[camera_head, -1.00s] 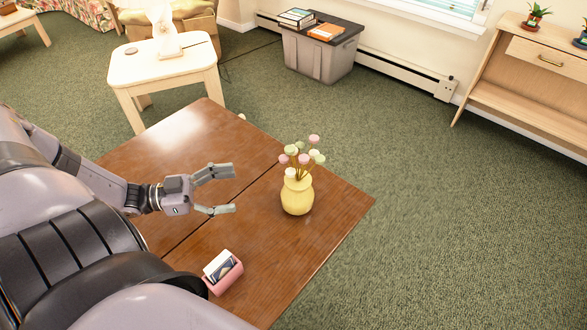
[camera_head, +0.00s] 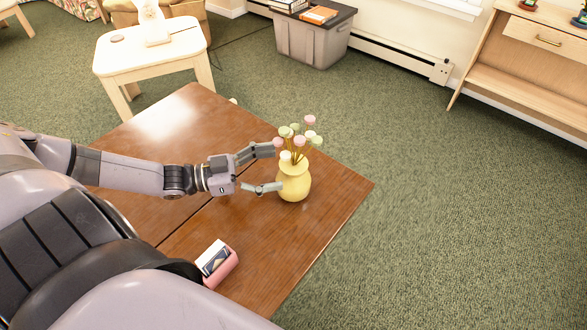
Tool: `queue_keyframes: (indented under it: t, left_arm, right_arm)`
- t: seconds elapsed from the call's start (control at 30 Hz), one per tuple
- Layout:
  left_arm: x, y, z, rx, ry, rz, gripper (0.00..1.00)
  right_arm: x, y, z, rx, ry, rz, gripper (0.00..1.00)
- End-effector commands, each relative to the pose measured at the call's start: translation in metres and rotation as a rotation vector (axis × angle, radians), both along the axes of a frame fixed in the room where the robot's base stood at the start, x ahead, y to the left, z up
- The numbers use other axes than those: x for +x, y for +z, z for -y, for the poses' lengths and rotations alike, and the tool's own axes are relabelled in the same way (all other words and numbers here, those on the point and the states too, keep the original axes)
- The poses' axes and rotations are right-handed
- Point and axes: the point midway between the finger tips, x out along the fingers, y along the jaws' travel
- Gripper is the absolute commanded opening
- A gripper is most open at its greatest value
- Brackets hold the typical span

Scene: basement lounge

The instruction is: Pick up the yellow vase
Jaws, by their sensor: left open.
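The yellow vase (camera_head: 294,184) stands upright near the right corner of the brown wooden table (camera_head: 290,238). It holds several stems with round pink, green and white heads (camera_head: 300,136). My left gripper (camera_head: 270,169) is open just left of the vase, its fingers pointing right. The upper finger reaches close to the vase's neck and the lower finger tip lies at the vase's left side. I cannot tell whether either finger touches it. My right gripper does not show.
A pink holder (camera_head: 222,272) with cards stands on the table near my body. A cream side table (camera_head: 108,62), a grey lidded bin (camera_head: 310,43) and a wooden cabinet (camera_head: 520,85) stand on the green carpet (camera_head: 440,220). Carpet right of the table is clear.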

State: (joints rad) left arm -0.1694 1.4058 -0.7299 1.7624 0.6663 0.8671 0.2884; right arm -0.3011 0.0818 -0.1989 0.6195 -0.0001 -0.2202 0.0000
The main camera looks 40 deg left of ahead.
Motion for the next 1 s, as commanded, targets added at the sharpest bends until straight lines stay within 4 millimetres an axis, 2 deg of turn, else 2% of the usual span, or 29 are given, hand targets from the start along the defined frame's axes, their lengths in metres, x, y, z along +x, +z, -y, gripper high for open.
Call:
queue_keyframes:
  t: [0.17,0.5,0.8,1.0]
  left_arm:
    - [0.008,0.001,0.008,-0.001,0.0,0.001,0.78]
    - [0.038,0.0,0.038,-0.002,0.0,0.002,0.78]
    - [0.041,-0.001,0.042,0.0,0.0,-0.001,0.78]
    - [0.041,-0.001,0.041,0.0,0.0,-0.001,0.66]
  right_arm:
    - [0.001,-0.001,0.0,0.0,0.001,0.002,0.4]
    - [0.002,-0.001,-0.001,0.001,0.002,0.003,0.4]
    - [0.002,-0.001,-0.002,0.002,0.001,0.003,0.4]
    - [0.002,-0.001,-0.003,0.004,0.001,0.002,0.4]
